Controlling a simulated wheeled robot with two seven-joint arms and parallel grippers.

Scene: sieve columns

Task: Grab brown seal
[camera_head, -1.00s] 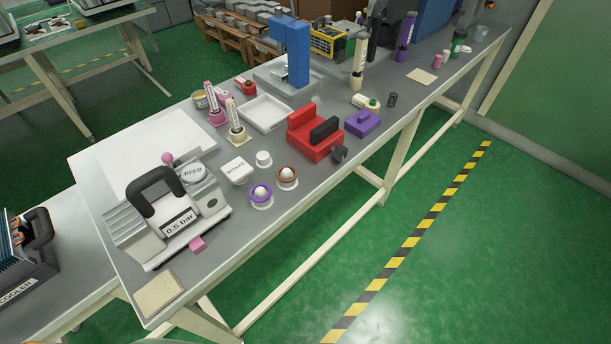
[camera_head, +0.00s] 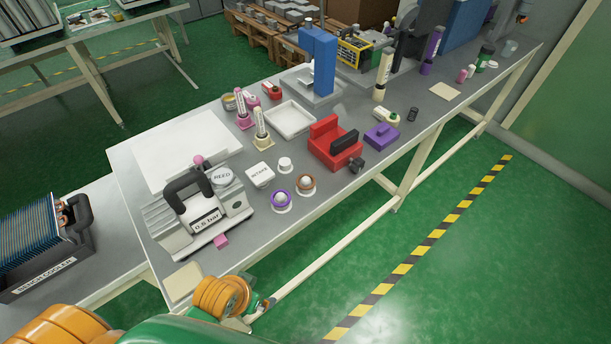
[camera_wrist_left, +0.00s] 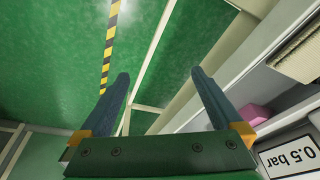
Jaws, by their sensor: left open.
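The brown seal (camera_head: 306,183), a brown ring around a white ball on a pale base, stands near the front edge of the bench in the head view. A similar purple seal (camera_head: 281,201) stands just left and in front of it. My left gripper (camera_wrist_left: 160,73) is open and empty in the left wrist view, with green floor and a bench leg beyond its fingers. The brown seal is not visible in that view. In the head view my left arm shows low at the front, below the bench's left end. My right gripper is not in view.
A 0.5 bar device (camera_head: 202,212) with a black handle and a pink block (camera_head: 221,241) stand left of the seals. A red holder (camera_head: 332,143) and a purple block (camera_head: 381,136) stand to the right. The floor in front of the bench is clear.

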